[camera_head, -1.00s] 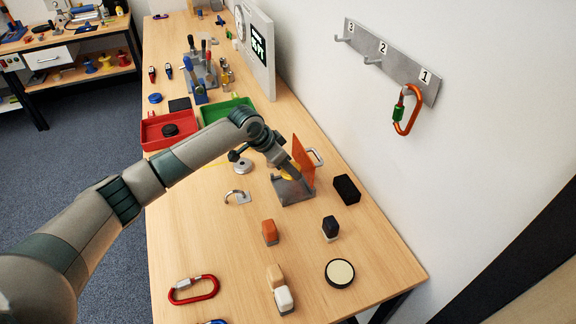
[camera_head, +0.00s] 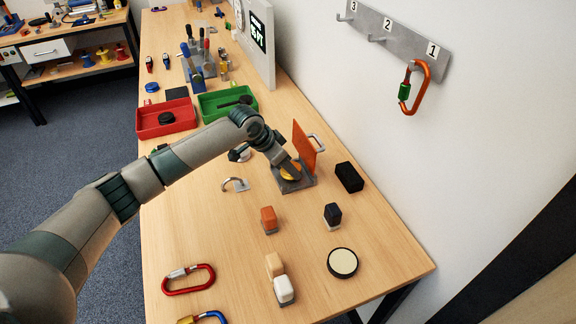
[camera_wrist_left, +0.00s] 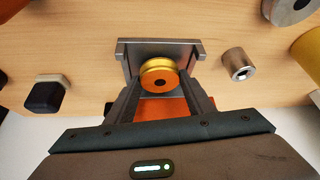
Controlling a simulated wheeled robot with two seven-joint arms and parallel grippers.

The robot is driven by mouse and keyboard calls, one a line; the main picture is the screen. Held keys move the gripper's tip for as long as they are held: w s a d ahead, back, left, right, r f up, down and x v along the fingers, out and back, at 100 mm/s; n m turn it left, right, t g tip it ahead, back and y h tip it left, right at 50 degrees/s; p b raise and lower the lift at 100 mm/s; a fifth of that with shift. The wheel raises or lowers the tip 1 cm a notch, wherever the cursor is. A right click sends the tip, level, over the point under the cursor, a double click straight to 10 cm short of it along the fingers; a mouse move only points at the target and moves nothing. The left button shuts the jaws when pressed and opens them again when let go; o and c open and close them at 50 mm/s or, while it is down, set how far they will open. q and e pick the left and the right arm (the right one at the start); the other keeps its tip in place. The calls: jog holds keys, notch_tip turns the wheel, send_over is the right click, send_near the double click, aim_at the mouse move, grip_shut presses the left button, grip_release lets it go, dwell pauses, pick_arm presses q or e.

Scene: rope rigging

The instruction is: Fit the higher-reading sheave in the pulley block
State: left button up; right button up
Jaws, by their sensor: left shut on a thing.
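My left gripper (camera_head: 291,172) is shut on a gold-yellow sheave (camera_wrist_left: 160,72), with one finger at each side of it in the left wrist view. The sheave shows a dark bore in an orange-brown face. It also shows in the head view (camera_head: 290,174), at the grey pulley block (camera_head: 306,182). The block also shows in the left wrist view (camera_wrist_left: 125,48), right behind the sheave. I cannot tell whether the sheave is seated. An orange plate (camera_head: 305,150) stands upright at the block's far side. My right gripper is not in view.
A steel cylinder (camera_wrist_left: 238,66) stands beside the block. A black block (camera_head: 349,177), small orange (camera_head: 268,219) and dark (camera_head: 333,215) blocks and a round disc (camera_head: 342,262) lie nearby. Red (camera_head: 150,122) and green (camera_head: 215,104) trays stand farther back.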

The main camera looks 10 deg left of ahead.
pick_arm(q)
jog(key=o, duration=1.3)
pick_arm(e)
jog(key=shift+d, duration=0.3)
pick_arm(q)
jog(key=b+v, duration=0.4)
jog(key=v, duration=1.3)
jog(key=shift+s+r, duration=0.1)
jog(key=shift+r, duration=0.05)
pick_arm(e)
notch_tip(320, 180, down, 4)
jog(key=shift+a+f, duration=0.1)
